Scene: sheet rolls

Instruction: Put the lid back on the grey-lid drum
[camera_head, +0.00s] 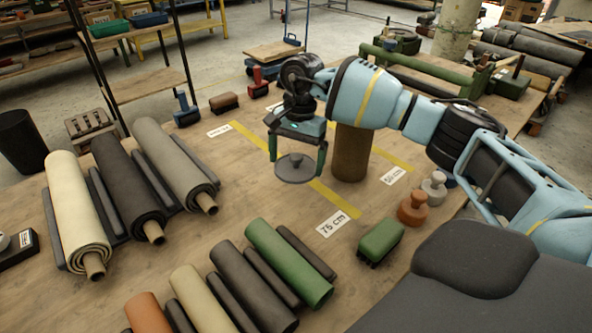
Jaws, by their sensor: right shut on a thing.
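My right gripper (297,160), with its arm coming in from the right, points down over the table. It is shut on a round grey lid (294,176) with a small knob, its fingers on either side. The lid looks level; its exact height above the table is hard to tell. A brown upright drum (350,155) stands just right of the lid, apart from it in the picture. The drum's top is hidden behind my right arm. My left gripper is not in view.
Rolled sheets (77,210) lie at the left of the wooden table (210,232). Shorter rolls (285,262) lie at the front. A green brush (380,240) and two knobbed weights (412,208) sit at the right. Yellow tape (335,199) and a "75 cm" label (332,223) mark the table.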

